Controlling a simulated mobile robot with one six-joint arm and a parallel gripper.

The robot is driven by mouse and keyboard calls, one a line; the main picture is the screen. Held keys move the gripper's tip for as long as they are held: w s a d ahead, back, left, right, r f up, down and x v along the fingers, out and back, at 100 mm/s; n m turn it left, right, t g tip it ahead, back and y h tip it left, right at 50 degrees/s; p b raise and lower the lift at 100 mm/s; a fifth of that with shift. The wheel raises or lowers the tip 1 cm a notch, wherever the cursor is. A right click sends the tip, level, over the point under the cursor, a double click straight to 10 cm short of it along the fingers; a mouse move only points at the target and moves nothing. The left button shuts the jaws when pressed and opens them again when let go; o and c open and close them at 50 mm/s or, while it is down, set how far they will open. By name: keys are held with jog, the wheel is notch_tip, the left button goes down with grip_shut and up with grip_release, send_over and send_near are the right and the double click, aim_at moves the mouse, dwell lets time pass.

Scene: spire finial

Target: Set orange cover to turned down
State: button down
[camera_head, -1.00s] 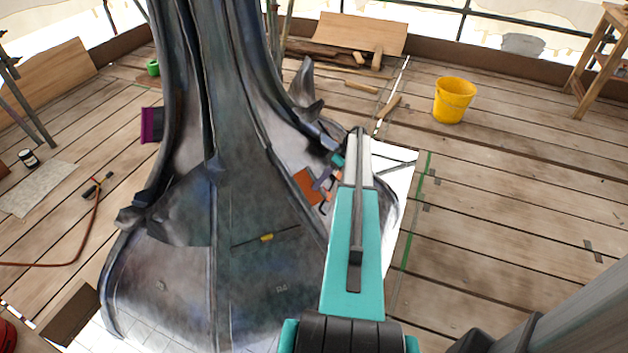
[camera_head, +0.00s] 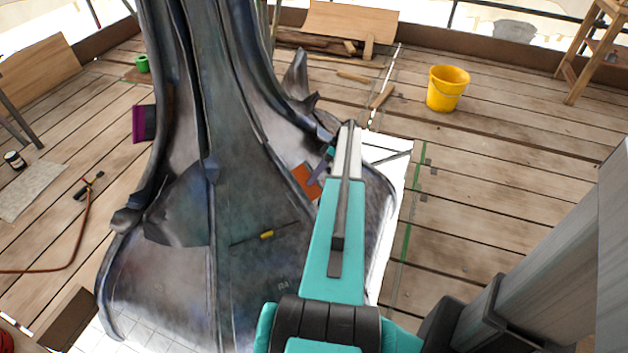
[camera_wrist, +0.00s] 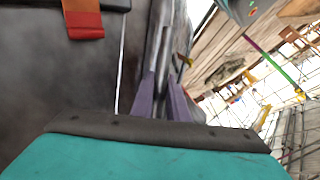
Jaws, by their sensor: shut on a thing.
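The orange cover (camera_head: 303,176) is a small flap on the right flank of the dark metal finial (camera_head: 235,190). In the wrist view the orange cover (camera_wrist: 84,20) shows at the top left, with a darker red lower end, lying over a dark bar. My gripper (camera_head: 319,172) is just right of the cover in the head view, partly behind my arm. In the wrist view its purple fingers (camera_wrist: 163,100) are closed about a thin grey metal edge (camera_wrist: 158,50), apart from the cover. The fingertips' exact contact is hard to see.
A purple flap (camera_head: 144,123) sits on the finial's left side and a small yellow piece (camera_head: 267,234) on its front. A yellow bucket (camera_head: 447,88) stands on the plank floor at the right. A red-brown hose (camera_head: 82,240) lies at the left.

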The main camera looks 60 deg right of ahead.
jog(key=c, duration=1.8)
grip_release()
jog(key=shift+s, duration=0.25)
jog(key=shift+o, duration=0.4)
jog(key=shift+s+d, duration=0.15)
jog(key=shift+d+r+b, duration=0.15)
jog(key=shift+d+b, duration=0.2)
jog(key=shift+b, duration=0.25)
